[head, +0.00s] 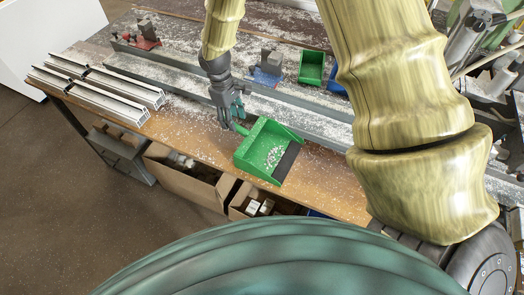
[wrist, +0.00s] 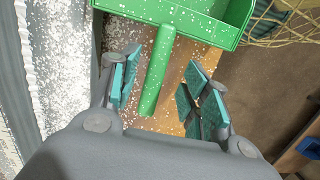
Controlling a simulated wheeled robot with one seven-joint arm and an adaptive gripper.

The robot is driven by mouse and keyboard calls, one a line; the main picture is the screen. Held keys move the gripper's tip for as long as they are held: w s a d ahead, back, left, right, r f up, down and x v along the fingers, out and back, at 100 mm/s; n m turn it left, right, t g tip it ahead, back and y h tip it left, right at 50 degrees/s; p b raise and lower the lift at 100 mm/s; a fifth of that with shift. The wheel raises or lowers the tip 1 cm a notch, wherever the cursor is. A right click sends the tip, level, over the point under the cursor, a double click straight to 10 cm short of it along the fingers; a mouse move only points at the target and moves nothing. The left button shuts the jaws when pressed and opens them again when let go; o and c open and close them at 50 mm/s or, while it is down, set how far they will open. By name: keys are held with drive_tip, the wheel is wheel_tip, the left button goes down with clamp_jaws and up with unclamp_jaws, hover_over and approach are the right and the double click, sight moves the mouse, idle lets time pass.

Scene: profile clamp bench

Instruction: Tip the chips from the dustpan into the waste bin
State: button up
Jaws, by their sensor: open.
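A green dustpan (head: 253,159) lies on the wooden front part of the bench, its dark lip towards the lower right. White chips (head: 274,157) lie in its pan. Its green handle (wrist: 157,70) points back towards my gripper (head: 234,117). In the wrist view my gripper (wrist: 163,92) is open, with teal pads on either side of the handle. The handle lies between the fingers, with a gap visible on both sides. In the wrist view only part of the pan shows at the top. I cannot make out a waste bin for certain in either view.
White chips litter the bench (head: 195,135). Grey metal profiles (head: 125,95) lie at the left. A small green bin (head: 312,67) and a blue-based clamp (head: 267,73) stand behind. Open cardboard boxes (head: 190,183) sit below the bench front.

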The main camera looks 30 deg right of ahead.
drive_tip(key=f, duration=0.2)
drive_tip(key=shift+w+d+f+b, duration=0.1)
drive_tip(key=shift+w+f+b, duration=0.2)
drive_tip(key=shift+f, duration=0.35)
drive_tip(key=shift+s, duration=0.3)
drive_tip(key=shift+w, duration=0.1)
drive_tip(key=shift+f, duration=0.1)
drive_tip(key=shift+c, duration=0.4)
clamp_jaws()
wheel_tip(320, 180, up, 12)
drive_tip(key=p, duration=0.8)
